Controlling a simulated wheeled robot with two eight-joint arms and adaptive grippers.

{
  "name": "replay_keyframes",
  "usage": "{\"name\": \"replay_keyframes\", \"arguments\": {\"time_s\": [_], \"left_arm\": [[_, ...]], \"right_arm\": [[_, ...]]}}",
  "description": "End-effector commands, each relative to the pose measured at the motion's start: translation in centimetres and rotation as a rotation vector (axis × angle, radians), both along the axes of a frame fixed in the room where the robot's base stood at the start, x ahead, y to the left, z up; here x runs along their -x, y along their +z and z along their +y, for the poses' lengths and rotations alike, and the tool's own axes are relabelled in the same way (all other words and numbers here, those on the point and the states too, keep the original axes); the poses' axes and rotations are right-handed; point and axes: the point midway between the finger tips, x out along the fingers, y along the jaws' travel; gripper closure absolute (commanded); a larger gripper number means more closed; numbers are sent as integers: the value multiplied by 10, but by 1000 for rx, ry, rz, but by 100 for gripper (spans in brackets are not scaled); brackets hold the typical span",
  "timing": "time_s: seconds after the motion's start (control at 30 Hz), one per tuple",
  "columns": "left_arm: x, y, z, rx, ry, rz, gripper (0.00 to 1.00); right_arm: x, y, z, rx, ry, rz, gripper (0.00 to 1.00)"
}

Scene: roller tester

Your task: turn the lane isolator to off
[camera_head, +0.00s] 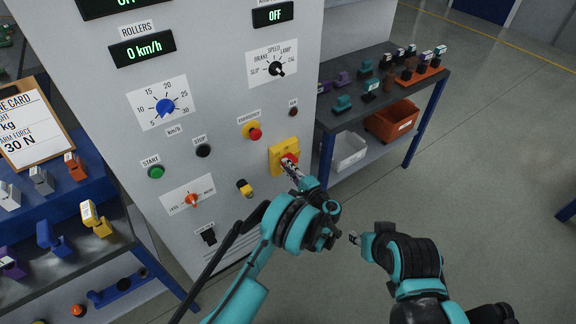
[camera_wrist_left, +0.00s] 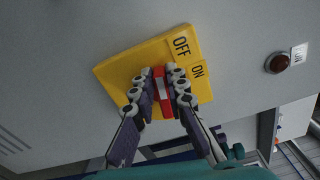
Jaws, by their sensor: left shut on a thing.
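The lane isolator is a yellow plate (camera_head: 278,158) with a red handle on the lower right of the grey panel. In the left wrist view the yellow plate (camera_wrist_left: 120,75) carries the labels OFF and ON near its upper right edge. My left gripper (camera_head: 291,165) is at the isolator. In the left wrist view its fingers close on both sides of the red handle (camera_wrist_left: 161,88), hiding much of it. I cannot tell which label the handle points to. My right gripper (camera_head: 355,238) is apart from the panel, low and to the right; its fingers are too small to judge.
A shelf unit (camera_head: 340,118) with bins stands close on the right, a blue-framed bench (camera_head: 100,265) on the left. Floor at the right is clear.

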Motion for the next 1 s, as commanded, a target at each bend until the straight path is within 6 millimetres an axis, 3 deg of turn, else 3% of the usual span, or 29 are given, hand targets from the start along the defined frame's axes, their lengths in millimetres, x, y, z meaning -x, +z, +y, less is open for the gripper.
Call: {"name": "replay_keyframes", "arguments": {"time_s": [0.4,0.93,1.0], "left_arm": [[1,-6,0,147,0,-104,100],[1,-6,0,167,0,-117,100],[1,-6,0,167,0,-117,73]], "right_arm": [[0,0,0,0,0,0,60],[0,0,0,0,0,0,60],[0,0,0,0,0,0,60]]}}
